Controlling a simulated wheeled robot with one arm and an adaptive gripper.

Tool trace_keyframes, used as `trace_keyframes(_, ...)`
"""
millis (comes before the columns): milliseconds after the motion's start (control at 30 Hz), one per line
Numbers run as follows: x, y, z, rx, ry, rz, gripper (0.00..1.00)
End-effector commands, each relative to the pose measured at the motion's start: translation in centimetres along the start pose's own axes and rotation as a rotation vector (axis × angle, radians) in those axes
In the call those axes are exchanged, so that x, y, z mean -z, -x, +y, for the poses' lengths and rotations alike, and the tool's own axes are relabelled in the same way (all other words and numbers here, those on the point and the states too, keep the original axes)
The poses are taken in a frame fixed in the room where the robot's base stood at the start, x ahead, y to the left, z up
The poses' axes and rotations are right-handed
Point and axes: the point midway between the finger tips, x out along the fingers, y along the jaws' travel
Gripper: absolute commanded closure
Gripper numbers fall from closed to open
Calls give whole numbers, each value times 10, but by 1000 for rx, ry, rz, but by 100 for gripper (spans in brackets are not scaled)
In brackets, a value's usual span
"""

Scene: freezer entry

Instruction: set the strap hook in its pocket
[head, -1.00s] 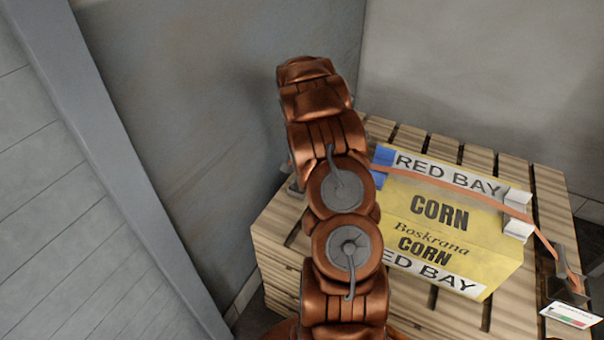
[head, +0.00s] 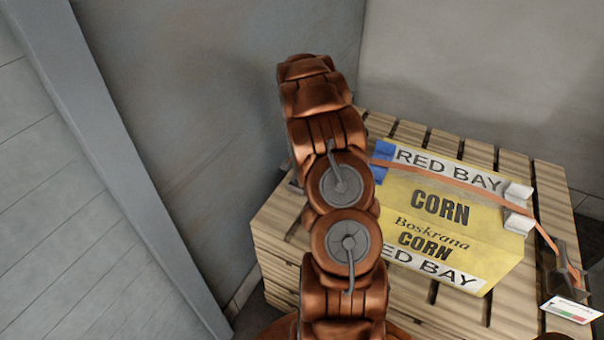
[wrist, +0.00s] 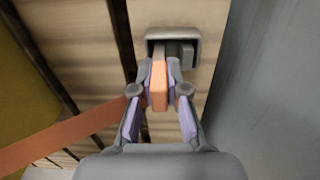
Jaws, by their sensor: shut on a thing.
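The orange strap (wrist: 70,137) runs off to the lower left. In the head view the strap (head: 450,183) crosses the yellow corn carton (head: 435,215). Whether the hook touches the pocket I cannot tell.
The carton stands on a wooden pallet (head: 275,235). A blue corner guard (head: 383,160) and a white one (head: 517,205) sit under the strap. A dark buckle (head: 567,270) and a label card (head: 572,309) are at the right. A grey wall (head: 200,120) stands close on the left.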

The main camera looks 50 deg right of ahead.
Motion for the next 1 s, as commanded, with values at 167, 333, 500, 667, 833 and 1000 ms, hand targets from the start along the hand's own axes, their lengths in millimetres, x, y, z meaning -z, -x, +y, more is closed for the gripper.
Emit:
trace_keyframes(167,0,-2,0,0,0,0,100)
trace_keyframes(333,0,-3,0,0,0,0,77)
trace_keyframes(500,0,-3,0,0,0,0,59)
trace_keyframes(667,0,-3,0,0,0,0,57)
trace_keyframes(833,0,-2,0,0,0,0,57)
trace_keyframes(1000,0,5,0,1,0,1,57)
